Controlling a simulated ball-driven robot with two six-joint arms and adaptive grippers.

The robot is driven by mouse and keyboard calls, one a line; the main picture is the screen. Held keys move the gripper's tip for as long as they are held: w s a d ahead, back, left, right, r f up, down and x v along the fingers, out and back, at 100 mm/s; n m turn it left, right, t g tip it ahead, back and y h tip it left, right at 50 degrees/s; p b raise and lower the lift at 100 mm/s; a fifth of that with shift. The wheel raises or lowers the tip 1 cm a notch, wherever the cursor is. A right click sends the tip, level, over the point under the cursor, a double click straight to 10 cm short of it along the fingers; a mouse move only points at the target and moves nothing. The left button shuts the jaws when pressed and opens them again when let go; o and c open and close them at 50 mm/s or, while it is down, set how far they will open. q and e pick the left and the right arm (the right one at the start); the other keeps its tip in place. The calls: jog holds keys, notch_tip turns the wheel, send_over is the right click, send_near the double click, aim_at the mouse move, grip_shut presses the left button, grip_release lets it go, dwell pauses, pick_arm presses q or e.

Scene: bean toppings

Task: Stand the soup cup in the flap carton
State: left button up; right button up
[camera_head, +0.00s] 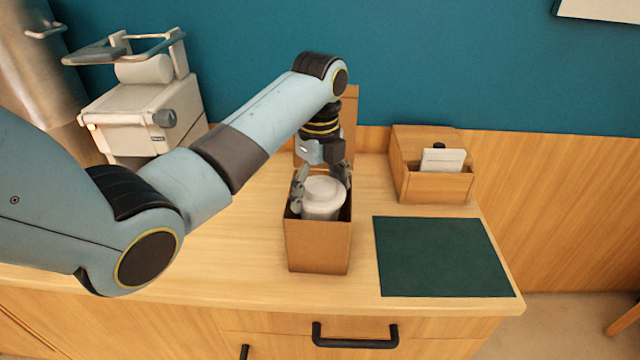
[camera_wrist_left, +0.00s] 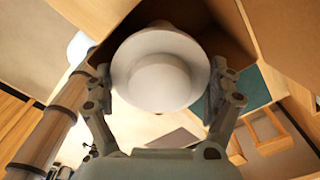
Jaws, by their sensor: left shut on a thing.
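The soup cup (camera_head: 323,197) is white with a round lid and stands about upright inside the opening of the flap carton (camera_head: 318,247). The carton is brown cardboard with its tall flap raised at the back. My left gripper (camera_head: 320,190) reaches down from above and is shut on the cup, one finger on each side. In the left wrist view the cup's lid (camera_wrist_left: 160,75) sits between the two fingers, with the carton's brown inside wall (camera_wrist_left: 215,40) around it. The cup's lower part is hidden in the carton, so I cannot tell whether it touches the floor. My right gripper is not in view.
A dark green mat (camera_head: 440,257) lies on the counter right of the carton. A wooden box with white cards (camera_head: 432,185) stands behind it. A cream machine (camera_head: 145,110) stands at the back left. The counter's front edge is close to the carton.

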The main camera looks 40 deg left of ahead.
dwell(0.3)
pick_arm(q)
jog(key=o, duration=0.6)
